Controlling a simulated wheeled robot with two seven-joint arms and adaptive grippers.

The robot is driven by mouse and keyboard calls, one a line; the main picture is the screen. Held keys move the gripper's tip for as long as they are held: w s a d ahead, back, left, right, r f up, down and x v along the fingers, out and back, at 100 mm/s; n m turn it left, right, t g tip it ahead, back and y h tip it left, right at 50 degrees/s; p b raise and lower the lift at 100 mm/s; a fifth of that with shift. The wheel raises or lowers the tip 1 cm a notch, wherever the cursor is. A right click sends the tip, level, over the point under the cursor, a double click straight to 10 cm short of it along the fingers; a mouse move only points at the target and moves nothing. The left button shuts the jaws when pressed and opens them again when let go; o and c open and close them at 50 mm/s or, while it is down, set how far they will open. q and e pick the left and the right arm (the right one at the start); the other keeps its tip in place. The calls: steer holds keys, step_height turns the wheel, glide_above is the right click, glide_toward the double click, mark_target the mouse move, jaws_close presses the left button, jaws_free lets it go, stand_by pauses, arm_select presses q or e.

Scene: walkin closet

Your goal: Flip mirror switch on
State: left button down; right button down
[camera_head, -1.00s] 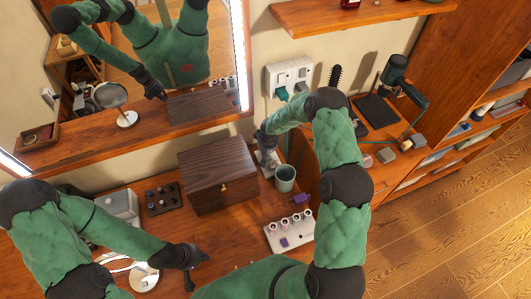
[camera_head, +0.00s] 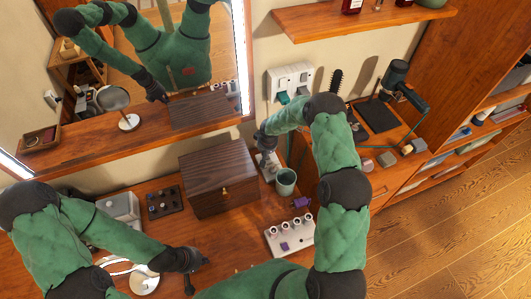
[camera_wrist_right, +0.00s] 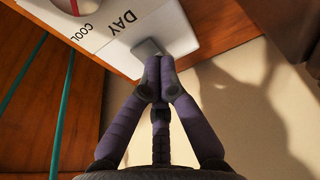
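In the right wrist view a white panel (camera_wrist_right: 192,22) carries the words DAY and COOL, with a round control partly cut off at the top left. A small grey switch (camera_wrist_right: 147,48) sits at its lower edge. My right gripper (camera_wrist_right: 160,78) has its fingers together, tips right at the switch; whether they touch it is unclear. In the head view, this gripper (camera_head: 266,146) is low by the wall, right of the wooden box. The lit-edged mirror (camera_head: 160,60) hangs at the left. My left gripper (camera_head: 195,272) is over the table, fingers apart and empty.
A dark wooden box (camera_head: 218,178), a green cup (camera_head: 286,182) and a white holder (camera_head: 290,236) stand near my right arm. A wall socket (camera_head: 290,78) has a teal plug and cord. A hair dryer (camera_head: 404,86) is at the right. A shelf (camera_head: 360,18) hangs above.

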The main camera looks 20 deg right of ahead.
steer(key=shift+r, duration=0.1)
